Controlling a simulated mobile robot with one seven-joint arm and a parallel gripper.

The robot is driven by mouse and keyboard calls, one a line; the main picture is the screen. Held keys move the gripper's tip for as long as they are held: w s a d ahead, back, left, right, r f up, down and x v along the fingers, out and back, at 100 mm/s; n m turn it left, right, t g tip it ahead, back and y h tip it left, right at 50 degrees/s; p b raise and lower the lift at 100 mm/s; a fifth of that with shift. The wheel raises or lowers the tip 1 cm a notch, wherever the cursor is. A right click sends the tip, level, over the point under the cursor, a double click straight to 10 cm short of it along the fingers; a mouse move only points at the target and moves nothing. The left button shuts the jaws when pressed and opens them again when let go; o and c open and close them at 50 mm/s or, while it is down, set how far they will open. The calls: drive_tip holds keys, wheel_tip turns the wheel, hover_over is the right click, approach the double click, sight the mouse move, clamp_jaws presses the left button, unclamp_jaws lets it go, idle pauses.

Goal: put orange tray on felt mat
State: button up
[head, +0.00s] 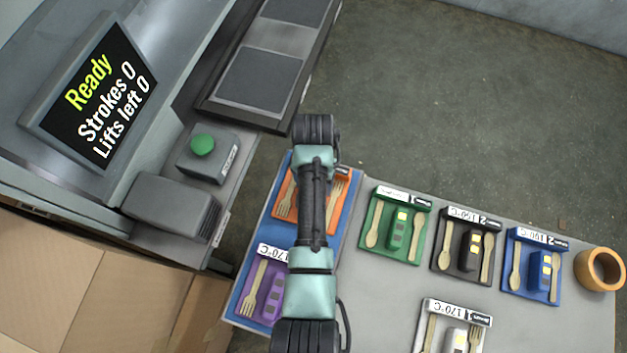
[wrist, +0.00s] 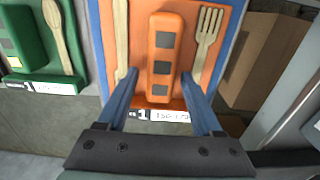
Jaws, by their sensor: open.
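The orange tray (head: 345,210) lies on a blue mat (head: 350,232) at the table's left, partly hidden under my arm in the head view. In the wrist view the orange tray (wrist: 187,62) holds an orange block (wrist: 160,25) with grey squares, a wooden fork and another wooden utensil. My gripper (wrist: 161,82) is open, its blue fingers either side of the block's near end. I cannot tell whether they touch it. The fingers are hidden in the head view. I cannot tell whether the blue mat or the dark pads (head: 259,80) are the felt mat.
A purple tray (head: 251,305) shares the blue mat. Green (head: 371,240), dark (head: 441,262), blue (head: 509,285) and white (head: 424,345) trays and a wooden cup (head: 582,268) stand to the right. A green button (head: 202,145) and a "Ready" screen (head: 100,95) are at left.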

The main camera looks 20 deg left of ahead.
wheel_tip(320, 180, up, 12)
drive_tip(key=shift+r, duration=0.2)
idle(0.4)
drive_tip(key=shift+w, duration=0.1)
drive_tip(key=w+r+t+y, duration=0.2)
drive_tip(key=w+r+t, duration=0.7)
drive_tip(key=w+r, duration=0.6)
wheel_tip(320, 180, up, 18)
drive_tip(key=d+t, duration=0.2)
drive_tip(key=t, duration=0.4)
drive_tip(key=s+d+r+t, duration=0.2)
drive_tip(key=s+r+t, duration=0.2)
drive_tip(key=r, duration=0.5)
drive_tip(key=s+d+r+t+h, duration=0.1)
drive_tip(key=s+d+r+t, duration=0.1)
drive_tip(key=s+r+t, duration=0.2)
drive_tip(key=s+d+r+t+h, duration=0.1)
drive_tip(key=s+d+r+t, duration=0.2)
drive_tip(key=s+r, duration=0.5)
wheel_tip(320, 180, up, 7)
drive_tip(key=shift+s+r+t, duration=0.1)
drive_tip(key=shift+s+t, duration=0.05)
drive_tip(key=shift+t, duration=0.55)
